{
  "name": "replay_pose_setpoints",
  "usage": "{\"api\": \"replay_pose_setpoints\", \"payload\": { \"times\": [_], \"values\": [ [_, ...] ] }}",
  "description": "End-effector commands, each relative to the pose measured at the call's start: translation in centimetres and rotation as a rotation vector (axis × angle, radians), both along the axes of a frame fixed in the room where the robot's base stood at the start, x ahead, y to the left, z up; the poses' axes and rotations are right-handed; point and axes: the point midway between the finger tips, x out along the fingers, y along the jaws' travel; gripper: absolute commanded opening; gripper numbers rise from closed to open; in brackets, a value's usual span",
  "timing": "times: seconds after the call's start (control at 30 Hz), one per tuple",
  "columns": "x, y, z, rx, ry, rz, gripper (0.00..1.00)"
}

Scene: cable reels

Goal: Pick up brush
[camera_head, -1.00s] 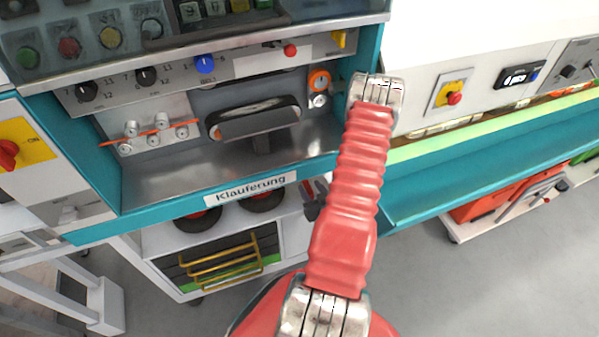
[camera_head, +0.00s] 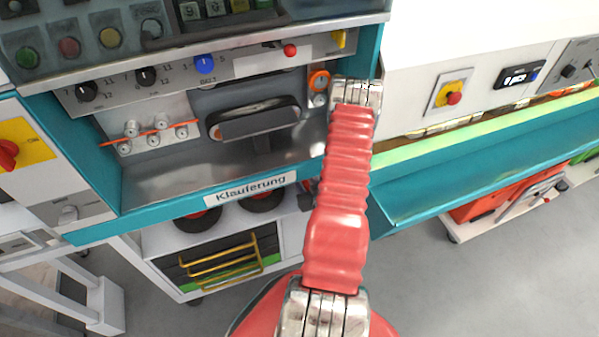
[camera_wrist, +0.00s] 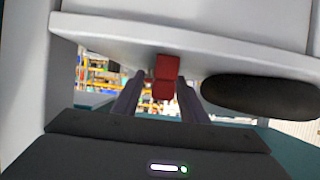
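In the wrist view, my gripper (camera_wrist: 160,80) has its two dark fingers apart, with a gap between the tips. A small red block-like thing (camera_wrist: 166,72) shows in that gap, against the edge of a pale slab. I cannot tell whether it is part of the brush or whether the fingers touch it. In the head view, my red arm reaches up past the bench front and hides most of my gripper. A small dark part shows left of the arm, by the white cart (camera_head: 160,243). No brush can be clearly made out in the head view.
A teal bench shelf labelled "Klauferung" (camera_head: 250,188) lies above the cart. Dark reels with red centres (camera_head: 199,221) sit on the cart. In the wrist view, the pale slab (camera_wrist: 110,32) is very close, with a dark rounded thing (camera_wrist: 262,97) at right. Grey floor is free at lower right.

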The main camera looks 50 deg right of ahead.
Motion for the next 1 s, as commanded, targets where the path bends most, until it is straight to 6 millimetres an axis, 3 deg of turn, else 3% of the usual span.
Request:
{"api": "replay_pose_setpoints", "payload": {
  "times": [0.47, 1.0],
  "values": [
    [-0.04, 0.00, 0.02, 0.000, 0.000, 0.000, 0.39],
    [-0.05, -0.02, 0.02, 0.000, 0.000, 0.000, 0.02]
  ]
}}
